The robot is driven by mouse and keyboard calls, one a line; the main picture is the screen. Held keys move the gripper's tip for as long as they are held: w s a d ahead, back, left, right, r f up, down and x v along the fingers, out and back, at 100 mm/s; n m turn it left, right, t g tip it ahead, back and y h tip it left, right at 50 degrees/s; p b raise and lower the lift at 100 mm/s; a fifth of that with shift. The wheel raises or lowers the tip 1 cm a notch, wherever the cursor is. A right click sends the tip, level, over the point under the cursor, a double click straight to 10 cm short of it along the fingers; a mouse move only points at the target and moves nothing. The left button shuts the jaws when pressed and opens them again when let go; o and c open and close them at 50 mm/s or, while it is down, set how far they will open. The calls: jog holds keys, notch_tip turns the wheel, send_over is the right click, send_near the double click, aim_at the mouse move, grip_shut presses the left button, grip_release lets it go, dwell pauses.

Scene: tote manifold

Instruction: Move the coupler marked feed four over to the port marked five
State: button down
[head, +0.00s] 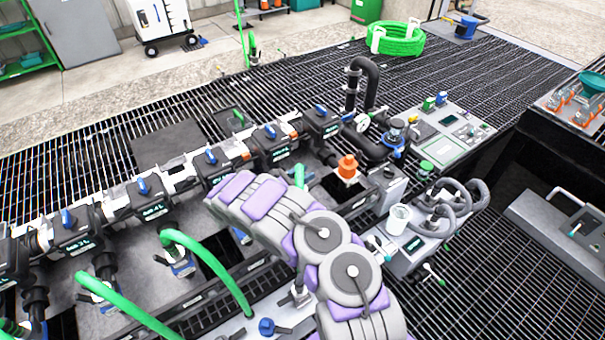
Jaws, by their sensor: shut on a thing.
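My grey and purple gripper (238,194) reaches up and left over the manifold, near the middle of the picture. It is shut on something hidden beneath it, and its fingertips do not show. The manifold is a diagonal row of black valve blocks with blue levers, among them one at the left (72,238), one in the middle (212,162) and one at the upper right (320,122). Their small green-lettered labels are too small to read. A green hose (215,265) arches left of my gripper, and a second green hose (125,305) lies lower left. I cannot make out which coupler is feed four.
An orange-capped fitting (347,168) stands right of my gripper. Black pipework (372,95) and a control panel (452,130) are beyond it. Grey curved hoses (455,205) and a white cup (398,218) stand at the right. Open dark grating (490,280) spreads lower right.

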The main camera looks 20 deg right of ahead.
jog(key=c, duration=0.7)
grip_release()
jog(key=s+a+p, duration=0.2)
jog(key=a+p, duration=0.1)
jog(key=a, duration=0.9)
jog(key=shift+s, duration=0.15)
jog(key=shift+d, duration=0.1)
